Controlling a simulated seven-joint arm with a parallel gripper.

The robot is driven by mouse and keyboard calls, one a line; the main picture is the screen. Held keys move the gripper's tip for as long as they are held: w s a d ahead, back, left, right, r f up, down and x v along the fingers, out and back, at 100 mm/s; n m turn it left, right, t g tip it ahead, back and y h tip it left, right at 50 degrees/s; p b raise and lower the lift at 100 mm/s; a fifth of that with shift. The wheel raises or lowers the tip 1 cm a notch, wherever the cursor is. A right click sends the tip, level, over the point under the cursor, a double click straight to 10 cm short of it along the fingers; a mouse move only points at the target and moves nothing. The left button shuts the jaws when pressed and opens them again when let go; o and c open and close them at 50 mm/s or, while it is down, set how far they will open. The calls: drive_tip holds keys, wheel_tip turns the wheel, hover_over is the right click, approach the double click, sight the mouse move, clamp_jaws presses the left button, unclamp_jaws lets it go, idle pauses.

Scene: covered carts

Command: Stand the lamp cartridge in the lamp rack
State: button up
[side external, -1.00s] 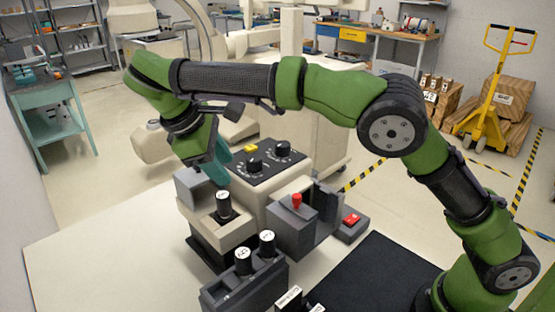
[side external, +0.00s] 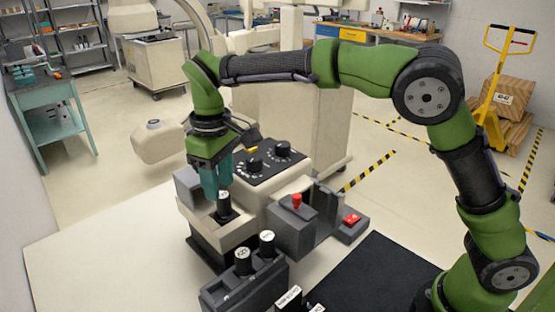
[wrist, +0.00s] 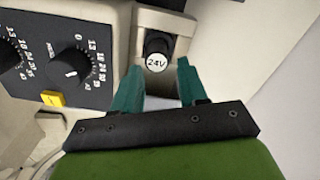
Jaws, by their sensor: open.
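A black lamp cartridge with a white cap (side external: 223,203) stands upright in the socket of the beige machine; in the wrist view its cap (wrist: 156,63) reads "24V". My gripper (side external: 217,190) hangs over this socket, fingers pointing down. In the wrist view my gripper (wrist: 158,78) is open, its teal fingers apart, with the cap framed between and just beyond the tips; contact cannot be told. A dark grey lamp rack (side external: 240,294) stands in front, holding two upright black cartridges with white caps (side external: 243,258) (side external: 267,242).
The machine's dial panel (side external: 270,164) with knobs and a yellow button lies right of my gripper. A grey block with a red lever (side external: 296,203) and a red-button box (side external: 351,220) stand farther right. Bare pale tabletop (side external: 110,262) lies left of the rack.

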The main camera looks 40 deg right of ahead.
sight(222, 195)
drive_tip(key=shift+d+f, duration=0.2)
drive_tip(key=shift+f, duration=2.7)
clamp_jaws()
wheel_tip(222, 195, up, 8)
drive_tip(key=shift+f, duration=0.1)
drive_tip(key=shift+s+a+r, duration=0.2)
drive_tip(key=shift+a+r, duration=0.05)
drive_tip(key=shift+r, duration=0.3)
drive_tip(key=shift+s+a+r, duration=0.15)
drive_tip(key=shift+a+r, duration=0.1)
drive_tip(key=shift+r, duration=0.25)
drive_tip(key=s+a+f, duration=0.3)
drive_tip(key=s+a, duration=0.6)
drive_tip(key=s, duration=0.2)
wheel_tip(222, 195, down, 10)
drive_tip(key=shift+s+a+r, duration=0.1)
drive_tip(key=shift+a+r, duration=0.05)
drive_tip(key=shift+r, duration=0.05)
